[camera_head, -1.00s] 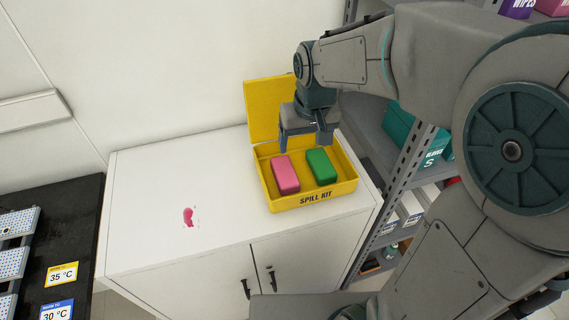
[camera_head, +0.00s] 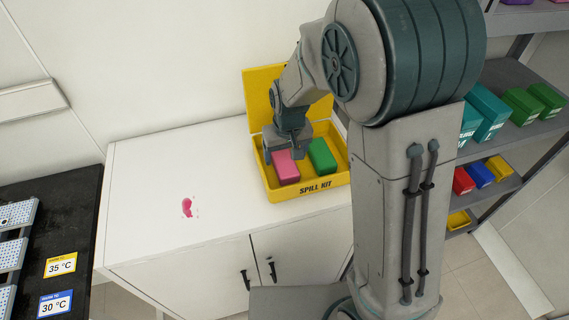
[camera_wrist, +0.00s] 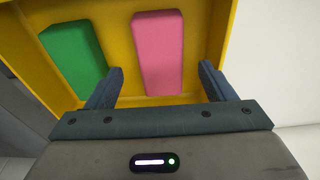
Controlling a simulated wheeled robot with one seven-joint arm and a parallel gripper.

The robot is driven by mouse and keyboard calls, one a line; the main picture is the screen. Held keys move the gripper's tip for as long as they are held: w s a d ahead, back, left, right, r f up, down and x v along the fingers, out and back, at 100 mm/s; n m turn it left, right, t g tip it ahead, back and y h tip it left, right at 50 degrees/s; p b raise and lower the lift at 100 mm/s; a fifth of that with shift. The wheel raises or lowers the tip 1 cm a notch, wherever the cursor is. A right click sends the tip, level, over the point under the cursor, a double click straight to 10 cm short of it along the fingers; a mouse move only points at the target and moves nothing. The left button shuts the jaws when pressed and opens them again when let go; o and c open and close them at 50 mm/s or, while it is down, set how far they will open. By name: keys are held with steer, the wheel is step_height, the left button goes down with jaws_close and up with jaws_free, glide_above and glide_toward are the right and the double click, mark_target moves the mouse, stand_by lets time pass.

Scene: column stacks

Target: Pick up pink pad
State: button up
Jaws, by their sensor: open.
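The pink pad (camera_head: 286,167) lies in the left part of the yellow spill kit box (camera_head: 318,189), with the green pad (camera_head: 322,156) to its right. My gripper (camera_head: 287,155) is over the box at the pink pad's far end, and hides part of it. In the wrist view the pink pad (camera_wrist: 159,50) lies between the lines of my two open fingers (camera_wrist: 162,82), with nothing held. The green pad (camera_wrist: 74,58) is outside the fingers, to the left. I cannot tell the exact height of my fingers above the pad.
The box stands on a white cabinet (camera_head: 150,180), its raised lid (camera_head: 258,95) behind my gripper. A pink spill (camera_head: 187,208) marks the cabinet top, which is otherwise clear to the left. Shelves with coloured boxes (camera_head: 487,112) stand at the right.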

mark_target(284, 161)
steer(key=shift+w+a+f+p, duration=0.15)
steer(key=shift+w+f, duration=0.15)
steer(key=shift+f, duration=0.85)
steer(key=shift+w+f+p, duration=0.15)
steer(key=shift+w+f, duration=0.1)
steer(key=shift+f, duration=0.9)
steer(key=c, duration=1.1)
